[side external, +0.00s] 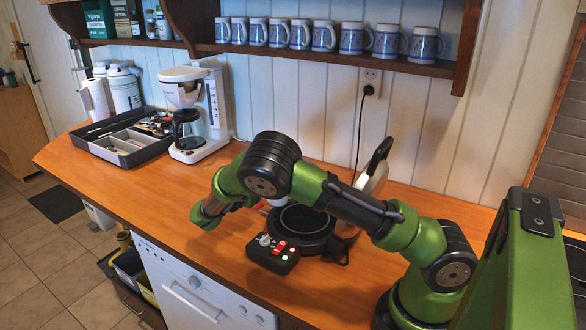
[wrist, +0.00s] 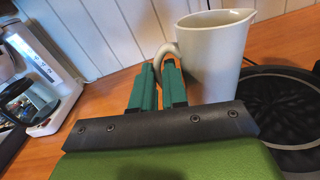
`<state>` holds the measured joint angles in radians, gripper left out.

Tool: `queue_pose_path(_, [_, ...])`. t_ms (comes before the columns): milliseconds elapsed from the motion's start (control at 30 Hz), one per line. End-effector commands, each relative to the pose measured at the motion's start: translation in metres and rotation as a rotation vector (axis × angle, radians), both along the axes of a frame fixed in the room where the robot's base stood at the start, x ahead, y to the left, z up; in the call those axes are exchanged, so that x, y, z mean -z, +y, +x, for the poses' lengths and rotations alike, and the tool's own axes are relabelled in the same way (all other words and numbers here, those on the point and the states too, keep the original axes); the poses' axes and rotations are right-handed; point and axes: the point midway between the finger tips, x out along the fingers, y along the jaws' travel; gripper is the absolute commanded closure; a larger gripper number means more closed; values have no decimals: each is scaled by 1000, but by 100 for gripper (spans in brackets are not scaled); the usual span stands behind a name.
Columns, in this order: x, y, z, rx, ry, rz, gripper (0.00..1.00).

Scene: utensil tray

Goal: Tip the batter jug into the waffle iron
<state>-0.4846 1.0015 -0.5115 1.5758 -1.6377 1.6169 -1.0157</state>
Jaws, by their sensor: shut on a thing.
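The batter jug (wrist: 215,58) is cream-white with a spout and stands close to upright in the wrist view. My gripper (wrist: 160,70) has its two green fingers shut on the jug's handle (wrist: 166,52), at the jug's left side. The jug's base is hidden behind my gripper, so I cannot tell whether it touches the counter. The waffle iron (side external: 302,226) is black and round, with its lid (side external: 372,178) raised, in the side view. Its dark ridged plate (wrist: 285,112) lies just right of the jug in the wrist view. My arm hides most of the jug in the side view.
A control box (side external: 273,250) with a red switch sits in front of the iron. A coffee maker (side external: 193,110) and a grey utensil tray (side external: 125,140) stand to the left. Several mugs line the shelf (side external: 330,58) above. The wooden counter (side external: 150,190) is clear at front left.

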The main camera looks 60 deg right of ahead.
Motion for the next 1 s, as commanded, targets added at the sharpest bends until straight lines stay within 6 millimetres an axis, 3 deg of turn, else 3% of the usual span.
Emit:
queue_pose_path(267, [-6, 0, -4, -2, -68, -1, 100])
queue_pose_path(1000, [-26, 0, -33, -2, -457, -2, 100])
